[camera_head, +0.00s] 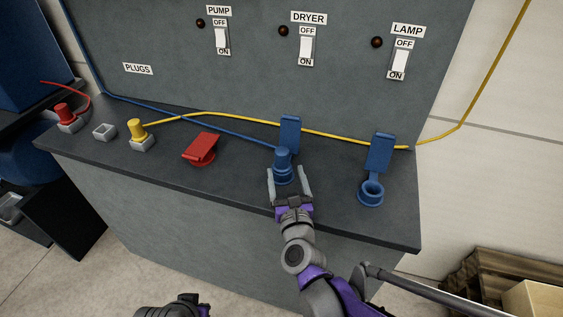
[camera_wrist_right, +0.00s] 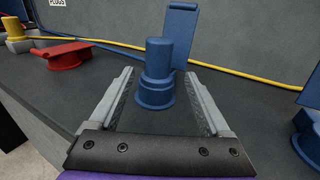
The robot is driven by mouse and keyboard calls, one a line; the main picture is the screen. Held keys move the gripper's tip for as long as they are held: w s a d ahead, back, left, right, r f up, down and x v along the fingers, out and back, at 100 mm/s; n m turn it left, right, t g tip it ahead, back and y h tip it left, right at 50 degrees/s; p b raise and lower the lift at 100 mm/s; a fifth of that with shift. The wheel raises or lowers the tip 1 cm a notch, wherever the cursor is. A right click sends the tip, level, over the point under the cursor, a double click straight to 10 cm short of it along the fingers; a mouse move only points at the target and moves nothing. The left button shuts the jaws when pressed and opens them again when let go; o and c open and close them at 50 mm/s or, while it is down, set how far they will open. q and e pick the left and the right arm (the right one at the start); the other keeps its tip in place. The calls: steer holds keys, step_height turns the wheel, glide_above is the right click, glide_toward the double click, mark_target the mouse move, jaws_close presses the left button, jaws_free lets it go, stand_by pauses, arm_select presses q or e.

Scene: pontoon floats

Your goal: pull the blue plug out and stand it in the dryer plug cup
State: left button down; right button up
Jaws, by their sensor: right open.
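The blue plug (camera_head: 282,157) stands upright in a blue socket (camera_head: 284,176) with its lid raised behind it. A blue cable runs from the plug to the left. In the right wrist view, the plug (camera_wrist_right: 158,58) rises from its round base. My right gripper (camera_head: 286,171) is open, its fingers pointing at the plug from the front, one to each side. My left gripper is not visible.
The red plug (camera_head: 64,111) and yellow plug (camera_head: 136,128) stand in grey cups at the left. A red socket (camera_head: 202,149) has its lid down. Another blue socket (camera_head: 371,191) stands open and empty at the right. A yellow cable (camera_head: 330,134) crosses behind the plug.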

mark_target(283, 167)
steer(key=w, duration=0.2)
steer(key=w+a, duration=0.1)
steer(key=w, duration=0.2)
steer(key=shift+w+f, duration=0.1)
steer(key=shift+w, duration=0.2)
steer(key=shift+c, duration=0.2)
jaws_close()
